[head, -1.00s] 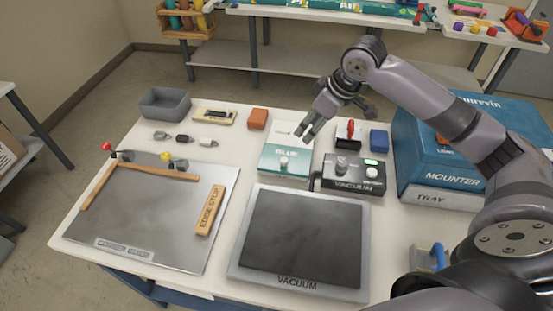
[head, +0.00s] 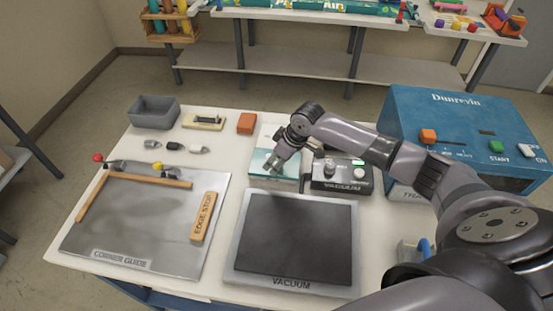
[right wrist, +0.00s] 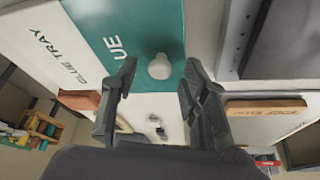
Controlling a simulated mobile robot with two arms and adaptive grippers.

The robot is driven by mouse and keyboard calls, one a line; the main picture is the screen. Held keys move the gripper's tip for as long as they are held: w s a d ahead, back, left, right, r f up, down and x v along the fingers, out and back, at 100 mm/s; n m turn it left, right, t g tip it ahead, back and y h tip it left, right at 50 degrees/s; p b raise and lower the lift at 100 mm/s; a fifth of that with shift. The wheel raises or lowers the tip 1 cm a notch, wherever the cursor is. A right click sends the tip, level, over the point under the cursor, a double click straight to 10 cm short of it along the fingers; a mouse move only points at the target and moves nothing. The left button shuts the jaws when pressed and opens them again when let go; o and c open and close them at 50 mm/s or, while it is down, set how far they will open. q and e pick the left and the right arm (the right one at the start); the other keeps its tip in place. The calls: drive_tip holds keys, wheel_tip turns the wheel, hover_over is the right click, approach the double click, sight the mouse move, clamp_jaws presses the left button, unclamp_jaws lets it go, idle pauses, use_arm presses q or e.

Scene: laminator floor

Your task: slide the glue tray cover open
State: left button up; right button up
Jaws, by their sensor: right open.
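The glue tray cover (head: 258,161) is a teal panel with a pale round knob (right wrist: 159,67). It sits at the back middle of the table, behind the vacuum plate. In the right wrist view the teal cover (right wrist: 160,22) lies beside a white panel (right wrist: 105,30) lettered "GLUE TRAY". My right gripper (right wrist: 160,84) is open and empty, over the tray. In the right wrist view the knob appears between and just beyond its two fingertips, apart from both. In the head view the gripper (head: 275,167) hides the knob. My left gripper is not in view.
The vacuum plate (head: 295,240) lies in front of the tray, and the vacuum control box (head: 343,178) stands right of it. The blue mounter (head: 450,105) is farther right. The corner guide board (head: 145,225) lies left. A grey bin (head: 153,112) and orange block (head: 246,123) are behind.

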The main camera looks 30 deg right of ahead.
drive_tip(key=shift+f, duration=0.15)
drive_tip(key=shift+c, duration=0.2)
clamp_jaws()
idle(0.3)
idle(0.4)
